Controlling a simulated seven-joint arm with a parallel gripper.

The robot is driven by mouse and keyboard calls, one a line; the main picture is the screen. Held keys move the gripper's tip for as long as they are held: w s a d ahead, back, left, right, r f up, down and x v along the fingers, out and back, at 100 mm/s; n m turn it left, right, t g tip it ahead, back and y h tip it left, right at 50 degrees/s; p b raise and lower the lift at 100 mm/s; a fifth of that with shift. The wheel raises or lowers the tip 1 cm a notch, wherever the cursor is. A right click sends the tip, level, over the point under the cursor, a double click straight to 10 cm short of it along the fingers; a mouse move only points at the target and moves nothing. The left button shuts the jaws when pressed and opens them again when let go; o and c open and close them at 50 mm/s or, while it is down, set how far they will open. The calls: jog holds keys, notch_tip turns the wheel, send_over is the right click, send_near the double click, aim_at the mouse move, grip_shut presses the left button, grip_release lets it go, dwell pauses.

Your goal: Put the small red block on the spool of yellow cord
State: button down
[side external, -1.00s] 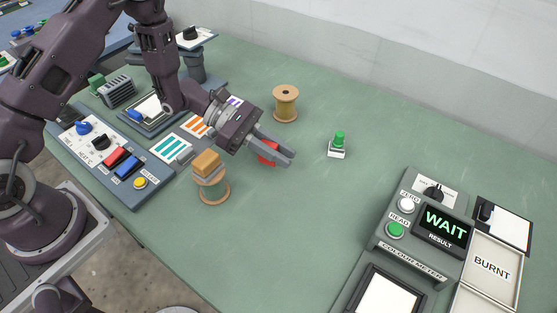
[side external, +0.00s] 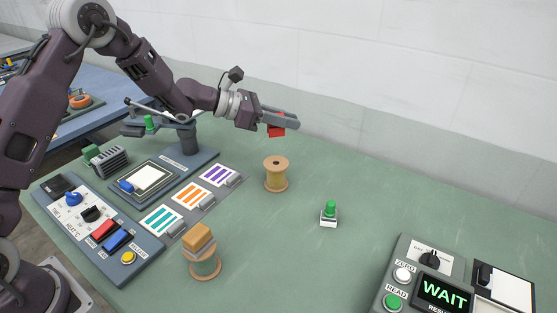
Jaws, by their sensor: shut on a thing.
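The small red block (side external: 276,131) is held between the fingers of my gripper (side external: 283,119), which is shut on it. The block is in the air, above the spool of yellow cord (side external: 276,176) in the picture, with a gap between them. That spool stands upright on the green table, and its top is bare. The fingers hide part of the block. I cannot tell from this one view whether the block is exactly over the spool.
A control panel (side external: 98,228) and colour cards (side external: 191,194) lie left; a colour meter (side external: 425,275) is front right. The middle is clear.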

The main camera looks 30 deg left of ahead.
aim_at(286, 162)
notch_tip(286, 162, down, 9)
jog(key=shift+r, duration=0.2)
jog(key=shift+f, duration=0.1)
jog(key=c, duration=1.4)
grip_release()
